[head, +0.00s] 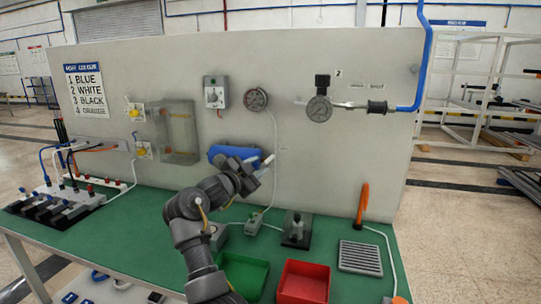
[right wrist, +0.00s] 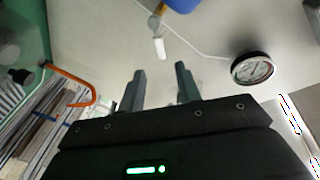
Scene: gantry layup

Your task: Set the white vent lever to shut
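The white vent lever (right wrist: 159,47) is a short white bar hanging from a brass-coloured fitting by the blue cylinder (right wrist: 182,5) in the right wrist view. In the head view the blue cylinder (head: 232,153) is on the grey panel, and the white lever (head: 268,160) shows small at its right, close to my gripper. My right gripper (right wrist: 160,70) is open, its two fingers apart with nothing between them. The lever is beyond the fingertips, roughly in line with the gap. In the head view the right gripper (head: 260,172) is partly hidden by its wrist. My left gripper is not in view.
A gauge (right wrist: 252,68) is right of the fingers in the wrist view. An orange hook-shaped item (head: 362,202) stands at the panel's right foot. A green tray (head: 243,275) and a red tray (head: 304,282) lie on the green bench. The panel right of the lever is mostly bare.

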